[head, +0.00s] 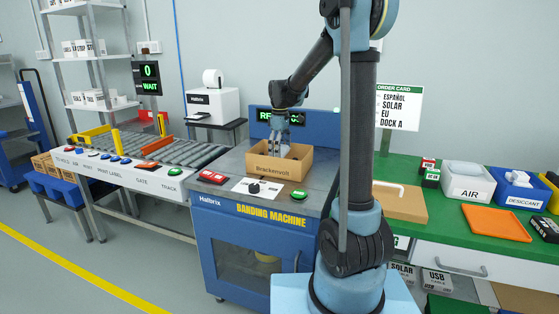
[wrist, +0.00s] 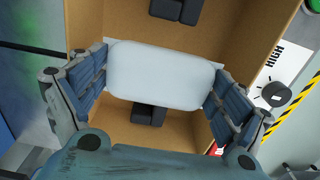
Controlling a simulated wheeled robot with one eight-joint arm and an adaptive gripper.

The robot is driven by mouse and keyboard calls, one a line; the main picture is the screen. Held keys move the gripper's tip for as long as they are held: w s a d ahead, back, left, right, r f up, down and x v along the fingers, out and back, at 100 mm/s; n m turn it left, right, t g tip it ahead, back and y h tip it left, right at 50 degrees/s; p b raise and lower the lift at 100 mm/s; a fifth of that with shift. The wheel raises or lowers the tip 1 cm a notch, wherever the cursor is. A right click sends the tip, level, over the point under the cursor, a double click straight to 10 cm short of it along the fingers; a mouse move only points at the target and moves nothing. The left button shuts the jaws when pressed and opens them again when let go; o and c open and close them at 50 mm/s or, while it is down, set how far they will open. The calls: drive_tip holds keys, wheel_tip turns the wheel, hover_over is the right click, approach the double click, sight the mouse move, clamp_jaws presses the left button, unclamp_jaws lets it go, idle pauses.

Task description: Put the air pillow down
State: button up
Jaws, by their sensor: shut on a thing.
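The air pillow (wrist: 160,73) is a pale, rounded, cushion-like pack. My gripper (wrist: 160,85) is shut on it, with one finger at each short end in the wrist view. In the head view my gripper (head: 279,148) points down into the open cardboard box (head: 282,171), marked Brackenvolt. The pillow lies over the box's inside in the wrist view; I cannot tell whether it touches what is below. Dark blocks (wrist: 148,115) show inside the box on both sides of the pillow. The pillow is hidden in the head view.
The box stands on the banding machine (head: 262,225), beside a red button (head: 213,177), a black knob (head: 254,188) and a green button (head: 299,196). A roller conveyor (head: 180,150) is at left. The green bench at right holds an AIR bin (head: 478,195), a DESICCANT bin (head: 524,201) and an orange tray (head: 496,222).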

drive_tip(key=shift+f, duration=1.9)
drive_tip(key=shift+f, duration=0.6)
drive_tip(key=o, duration=0.5)
drive_tip(key=shift+c, duration=0.2)
drive_tip(key=shift+r, duration=0.1)
wheel_tip(320, 180, up, 13)
drive_tip(key=shift+r, duration=0.1)
drive_tip(key=shift+s, duration=0.15)
